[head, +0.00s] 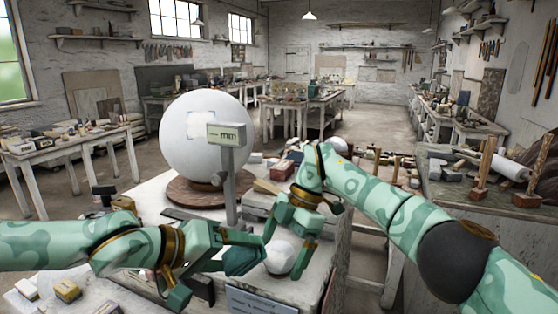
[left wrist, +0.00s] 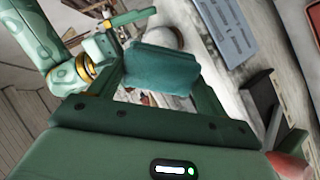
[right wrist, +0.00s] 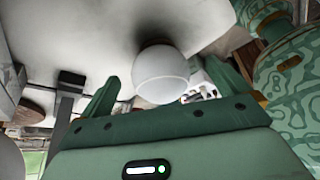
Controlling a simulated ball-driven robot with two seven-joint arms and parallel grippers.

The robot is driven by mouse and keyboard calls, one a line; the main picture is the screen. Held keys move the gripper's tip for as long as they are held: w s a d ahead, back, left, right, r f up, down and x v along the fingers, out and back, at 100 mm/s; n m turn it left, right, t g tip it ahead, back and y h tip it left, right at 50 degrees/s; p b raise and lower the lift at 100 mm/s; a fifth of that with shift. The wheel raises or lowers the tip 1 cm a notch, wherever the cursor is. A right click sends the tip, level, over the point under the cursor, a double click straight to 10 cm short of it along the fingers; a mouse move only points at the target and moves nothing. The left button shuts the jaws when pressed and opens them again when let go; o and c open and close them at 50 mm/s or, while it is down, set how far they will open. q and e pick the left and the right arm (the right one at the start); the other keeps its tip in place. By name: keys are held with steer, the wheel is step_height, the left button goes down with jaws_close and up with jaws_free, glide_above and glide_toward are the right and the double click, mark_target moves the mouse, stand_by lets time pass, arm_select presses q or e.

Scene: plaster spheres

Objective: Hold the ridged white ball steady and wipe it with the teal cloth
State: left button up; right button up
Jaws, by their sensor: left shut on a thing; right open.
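The ridged white ball (head: 281,257) sits on the white table at its front. My right gripper (head: 286,244) is open just above it, pointing down. In the right wrist view the ball (right wrist: 162,75) shows between the two spread fingers, with gaps on both sides; contact does not show. My left gripper (head: 238,258) is shut on the teal cloth (head: 246,262), a folded pad, just left of the ball. In the left wrist view the cloth (left wrist: 160,70) hides part of the ball (left wrist: 160,37). I cannot tell whether the cloth touches the ball.
A big plaster sphere (head: 205,150) stands behind on a round wooden base (head: 195,192). A grey post with a display box (head: 227,135) rises close behind my left gripper. Blocks (head: 268,187) lie at the table's back. A blue-grey plate (head: 262,300) is at the front edge.

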step_height(320, 180, up, 10)
stand_by(0.6)
